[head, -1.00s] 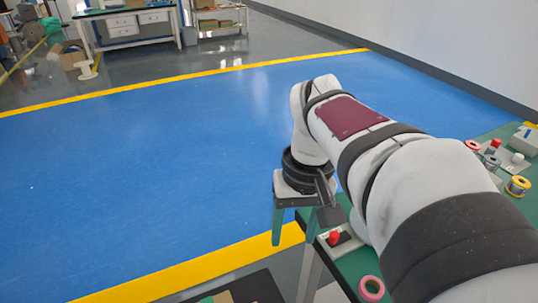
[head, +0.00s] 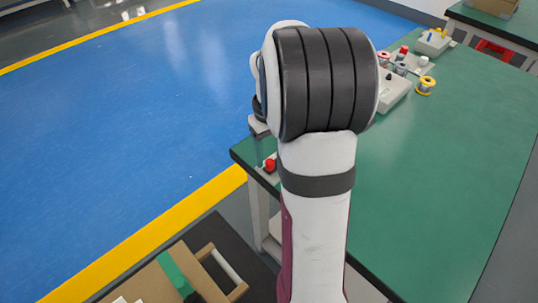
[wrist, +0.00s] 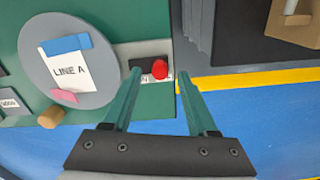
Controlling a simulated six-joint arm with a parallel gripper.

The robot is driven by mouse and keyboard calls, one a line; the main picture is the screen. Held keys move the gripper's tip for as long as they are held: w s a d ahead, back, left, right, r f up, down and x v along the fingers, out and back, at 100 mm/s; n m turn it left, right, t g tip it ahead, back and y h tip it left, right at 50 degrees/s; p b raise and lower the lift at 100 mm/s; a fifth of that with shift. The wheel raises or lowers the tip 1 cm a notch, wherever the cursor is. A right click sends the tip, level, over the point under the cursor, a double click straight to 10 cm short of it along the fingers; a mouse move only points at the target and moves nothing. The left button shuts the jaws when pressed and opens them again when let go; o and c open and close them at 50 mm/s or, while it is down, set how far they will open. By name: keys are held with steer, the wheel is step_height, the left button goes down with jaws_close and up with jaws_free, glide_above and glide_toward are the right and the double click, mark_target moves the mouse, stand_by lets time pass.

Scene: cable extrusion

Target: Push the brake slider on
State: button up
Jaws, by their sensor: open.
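The brake slider's red knob (wrist: 159,69) sits at the right end of a black slot (wrist: 148,66) on a pale plate (wrist: 130,50), at the edge of the green surface. Lettering beside the slot is partly hidden. My gripper (wrist: 160,76) is open, with its two green fingers apart. In the wrist view the knob shows between the fingertips; I cannot tell whether they touch it. In the head view the red knob (head: 270,165) shows at the near left corner of the green table, and my arm hides most of the gripper.
A grey disc (wrist: 105,85) with a "LINE A" card (wrist: 67,70) lies beside the slider plate. A tan knob (wrist: 51,117) is near it. Spools (head: 425,85) and small devices stand farther back on the green table (head: 450,160). Blue floor (head: 130,130) lies left.

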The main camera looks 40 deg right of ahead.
steer(key=shift+f, duration=0.85)
jaws_close()
stand_by(0.8)
